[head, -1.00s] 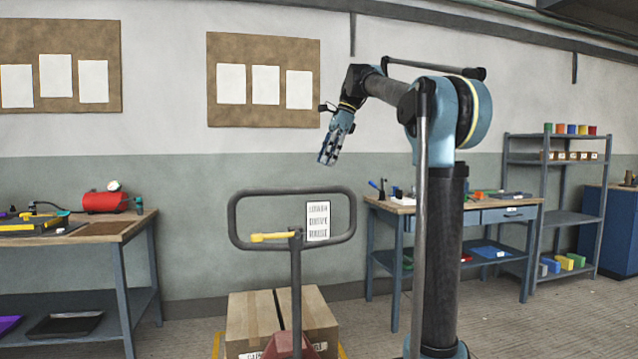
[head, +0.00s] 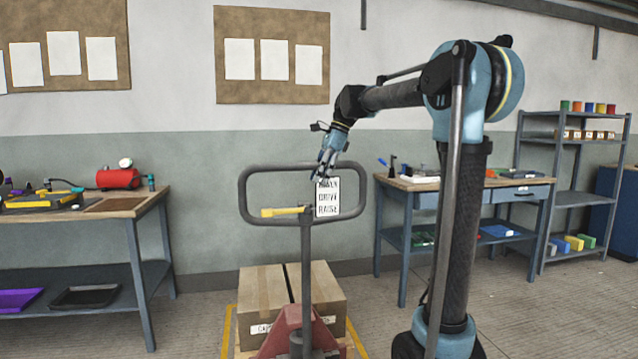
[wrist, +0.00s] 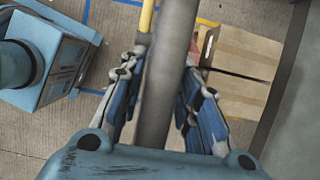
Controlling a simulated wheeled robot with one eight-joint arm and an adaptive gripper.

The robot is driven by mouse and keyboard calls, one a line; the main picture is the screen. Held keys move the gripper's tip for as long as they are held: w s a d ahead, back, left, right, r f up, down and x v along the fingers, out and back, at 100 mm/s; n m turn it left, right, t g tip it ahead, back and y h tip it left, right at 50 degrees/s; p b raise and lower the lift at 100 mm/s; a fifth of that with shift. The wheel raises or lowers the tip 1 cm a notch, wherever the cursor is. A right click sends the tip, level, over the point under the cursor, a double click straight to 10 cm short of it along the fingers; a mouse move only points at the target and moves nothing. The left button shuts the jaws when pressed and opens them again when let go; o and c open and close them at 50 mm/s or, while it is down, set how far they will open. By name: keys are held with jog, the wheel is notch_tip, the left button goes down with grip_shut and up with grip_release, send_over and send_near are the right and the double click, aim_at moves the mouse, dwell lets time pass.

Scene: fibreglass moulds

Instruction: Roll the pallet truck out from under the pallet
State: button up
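The pallet truck has a grey loop handle (head: 245,205) with a yellow lever (head: 282,211), and a red body (head: 300,335) at the bottom of the head view. A cardboard box (head: 262,292) stands behind the red body; the pallet under it is mostly out of view. My gripper (head: 326,166) is at the top bar of the loop, right of its middle. In the wrist view, its blue fingers (wrist: 163,95) are open, one on each side of the grey bar (wrist: 168,60). I cannot tell whether they touch it. The forks are hidden.
A sign card (head: 327,197) is seen through the loop. A bench with a red tank (head: 118,179) stands left, a second bench (head: 425,190) right, and a shelf rack (head: 572,140) beyond it. Yellow floor lines (head: 228,330) flank the box.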

jog(key=shift+x, duration=0.85)
grip_shut()
